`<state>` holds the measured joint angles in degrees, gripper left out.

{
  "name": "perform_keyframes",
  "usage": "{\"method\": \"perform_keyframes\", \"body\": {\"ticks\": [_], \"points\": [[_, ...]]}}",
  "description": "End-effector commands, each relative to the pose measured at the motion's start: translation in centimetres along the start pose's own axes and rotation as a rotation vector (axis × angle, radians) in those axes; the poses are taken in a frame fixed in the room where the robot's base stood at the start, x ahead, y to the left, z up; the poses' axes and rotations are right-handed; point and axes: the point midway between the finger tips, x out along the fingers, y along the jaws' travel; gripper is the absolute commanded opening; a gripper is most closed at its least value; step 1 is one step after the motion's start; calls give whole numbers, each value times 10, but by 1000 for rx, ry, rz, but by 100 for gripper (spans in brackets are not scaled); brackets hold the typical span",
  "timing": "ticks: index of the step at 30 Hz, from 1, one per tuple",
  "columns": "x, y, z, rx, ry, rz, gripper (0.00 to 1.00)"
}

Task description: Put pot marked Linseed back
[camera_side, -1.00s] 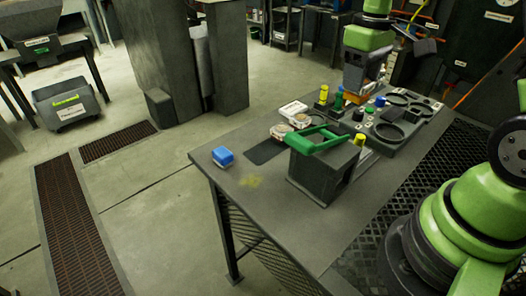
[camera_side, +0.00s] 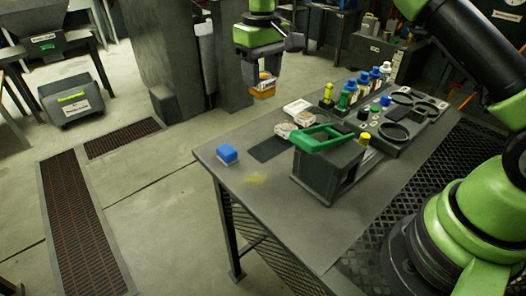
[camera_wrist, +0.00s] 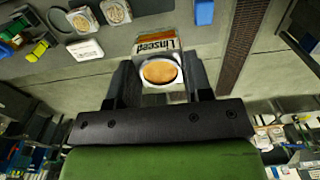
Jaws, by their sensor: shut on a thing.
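My gripper (camera_side: 262,80) is shut on a small pot (camera_side: 263,92) with an orange-yellow lower part, held in the air beyond the table's far left edge. In the wrist view the pot (camera_wrist: 158,42) sits between the fingers of my gripper (camera_wrist: 160,75). It bears a label reading "Linseed" and shows a round orange-brown face in a white rim. Other white pots, one nearer the back (camera_side: 297,107) and one in front of it (camera_side: 285,130), stand on the table beside a dark flat mat (camera_side: 268,150).
The grey table (camera_side: 235,185) carries a dark box with a green handle (camera_side: 322,138), a blue block (camera_side: 227,153), a fixture with round rings (camera_side: 395,131) and several blue-capped bottles (camera_side: 363,82). The front left of the table is mostly clear, with a yellow smear.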

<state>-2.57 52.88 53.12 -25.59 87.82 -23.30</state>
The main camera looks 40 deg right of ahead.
Motion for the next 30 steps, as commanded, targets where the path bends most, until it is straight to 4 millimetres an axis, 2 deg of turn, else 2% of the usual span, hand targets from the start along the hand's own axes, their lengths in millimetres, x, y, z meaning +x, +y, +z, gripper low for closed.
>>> {"method": "perform_keyframes", "body": {"ticks": [4, 11, 18, 23, 30], "points": [[27, 2, 2, 2, -9, 1, 14], [60, 2, 2, 2, -6, 0, 14], [106, 2, 2, 2, -6, -1, 14], [122, 2, 2, 2, -3, -1, 14], [154, 2, 2, 1, -3, -2, 14]]}}
